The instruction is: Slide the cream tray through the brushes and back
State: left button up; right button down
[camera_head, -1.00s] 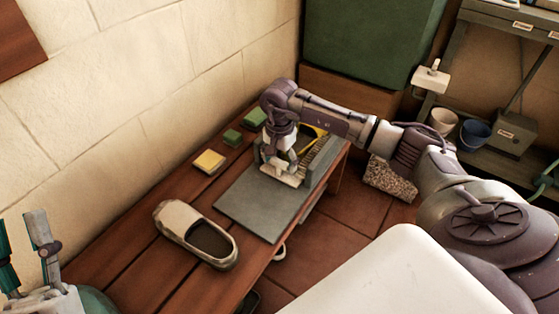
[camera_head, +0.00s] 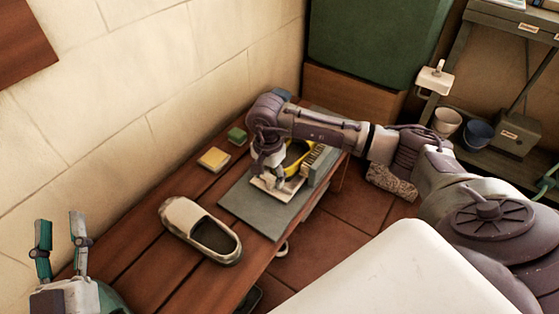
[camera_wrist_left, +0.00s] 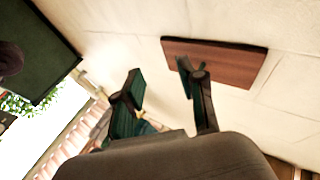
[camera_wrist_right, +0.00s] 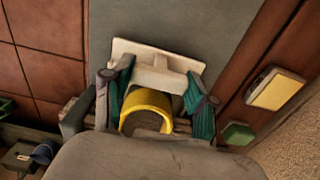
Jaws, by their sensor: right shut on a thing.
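The cream tray (camera_head: 277,187) lies on a grey board (camera_head: 246,205) on the wooden bench, on the near side of the brush fixture (camera_head: 314,160). My right gripper (camera_head: 268,180) reaches down over the tray and is shut on it. In the right wrist view, the flat cream tray (camera_wrist_right: 155,66) with its raised middle block sits at the fingertips (camera_wrist_right: 158,75). A yellow ring-shaped thing (camera_wrist_right: 147,101) shows between the fingers; the arm partly hides the brushes. My left gripper (camera_head: 60,222) is open and empty at the lower left, also in the left wrist view (camera_wrist_left: 160,72).
A beige slip-on shoe (camera_head: 200,230) stands on the bench left of the board. A yellow sponge (camera_head: 213,159) and a green block (camera_head: 237,136) lie near the wall. Bare bench boards show around the shoe. A shelf with pots (camera_head: 446,121) stands at the right.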

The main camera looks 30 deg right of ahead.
jog(key=s+a, duration=0.1)
jog(key=a, duration=0.1)
jog(key=s+a, duration=0.1)
jog(key=a, duration=0.2)
jog(key=s+a+p, duration=0.1)
jog(key=a, duration=0.2)
jog(key=shift+s+a, duration=0.15)
jog(key=shift+s, duration=0.1)
pick_arm(q)
jog(key=f+g, duration=0.2)
jog(key=f, duration=0.1)
jog(key=f+g+y, duration=0.1)
jog(key=f, duration=0.1)
jog(key=shift+w+a+f, duration=0.1)
jog(key=shift+w+a, duration=0.15)
jog(key=shift+w, duration=0.05)
pick_arm(e)
jog(key=shift+s+a, duration=0.15)
jog(key=shift+a, duration=0.25)
jog(key=c, duration=0.7)
grip_release()
jog(key=shift+a, duration=0.1)
jog(key=o, duration=0.4)
pick_arm(q)
jog(key=shift+a, duration=0.1)
